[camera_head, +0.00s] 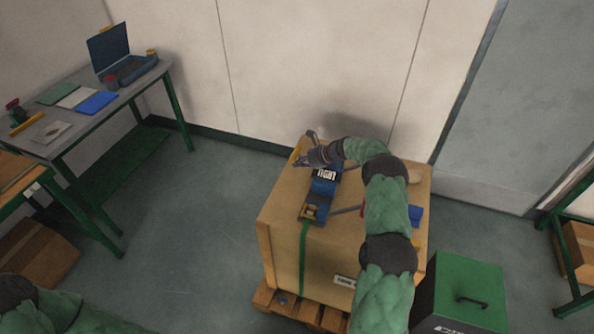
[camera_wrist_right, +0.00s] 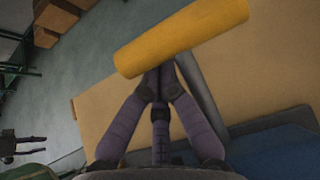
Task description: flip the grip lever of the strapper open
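The strapper (camera_head: 322,188) is a blue tool lying on top of a wooden crate (camera_head: 279,213), with a green strap (camera_head: 303,255) running down the crate's front. Its grip lever shows as a yellow cylinder (camera_wrist_right: 182,37) on a grey bar in the right wrist view. In the head view, the yellow grip (camera_head: 295,151) is at the crate's far left edge, partly hidden by my right gripper (camera_head: 307,160). In the wrist view, the right gripper's fingers (camera_wrist_right: 160,80) are together at the cylinder's lower edge; whether they touch it is unclear. My left gripper is out of view.
A table (camera_head: 30,145) at the left holds an open blue case (camera_head: 128,70) and flat sheets. A green box (camera_head: 465,290) stands right of the crate. A blue object (camera_head: 416,216) lies at the crate's right side. Floor left of the crate is clear.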

